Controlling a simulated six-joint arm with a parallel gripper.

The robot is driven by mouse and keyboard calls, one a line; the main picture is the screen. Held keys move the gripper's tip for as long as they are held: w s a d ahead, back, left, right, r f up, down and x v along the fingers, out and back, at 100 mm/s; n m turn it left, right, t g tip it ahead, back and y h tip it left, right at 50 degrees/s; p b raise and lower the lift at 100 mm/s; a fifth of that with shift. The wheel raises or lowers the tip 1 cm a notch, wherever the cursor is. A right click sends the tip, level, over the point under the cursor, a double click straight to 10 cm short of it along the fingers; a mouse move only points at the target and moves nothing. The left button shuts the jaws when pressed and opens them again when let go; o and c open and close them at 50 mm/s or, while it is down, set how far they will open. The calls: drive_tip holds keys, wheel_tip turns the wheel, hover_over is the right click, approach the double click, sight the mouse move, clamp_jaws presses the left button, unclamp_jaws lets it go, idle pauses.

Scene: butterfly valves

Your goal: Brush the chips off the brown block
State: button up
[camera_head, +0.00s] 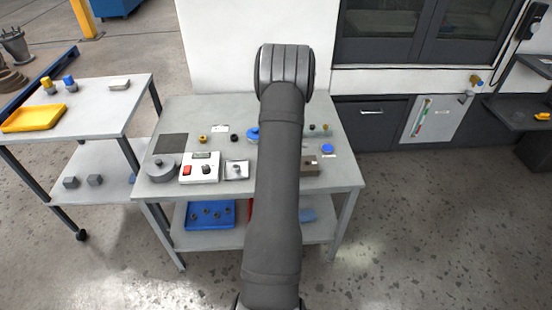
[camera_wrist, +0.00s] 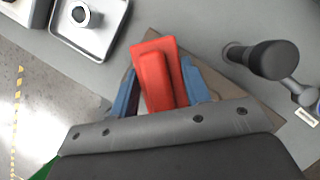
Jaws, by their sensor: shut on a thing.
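The brown block (camera_head: 309,169) sits on the table's right part in the head view, with a small pale patch on top. Separate chips cannot be made out. In the wrist view my gripper (camera_wrist: 160,78) has its blue fingers on both sides of a red, block-shaped piece (camera_wrist: 155,75) and is shut on it. No bristles show, so I cannot tell whether it is a brush handle. A flat brown surface (camera_wrist: 250,98) lies beneath; whether it is the brown block is unclear. In the head view my arm hides the gripper and the red piece.
A metal tray (camera_wrist: 105,45) holding a ring-shaped part lies left of the gripper in the wrist view. A dark knobbed part (camera_wrist: 272,60) stands close on the right. The grey table (camera_head: 340,179) also carries a white switch box (camera_head: 200,169) and a grey round part (camera_head: 161,171).

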drive_tip(key=shift+d+r, duration=0.1)
drive_tip(key=shift+r, duration=3.9)
drive_tip(key=shift+s+a+f+n, duration=0.25)
drive_tip(key=shift+s+a+n, duration=0.1)
drive_tip(key=shift+n, duration=0.35)
drive_tip(key=s+a+f+n+g+h, duration=0.1)
drive_tip(key=s+f+n+g, duration=0.1)
drive_tip(key=s+n, duration=0.5)
drive_tip(key=s+a+f+n+g+h, duration=0.2)
drive_tip(key=s+n+g, duration=0.3)
drive_tip(key=n, duration=1.3)
drive_tip(key=shift+s+a+f+n+g, duration=0.2)
drive_tip(key=shift+s+f+n+g, duration=0.1)
drive_tip(key=shift+s, duration=0.55)
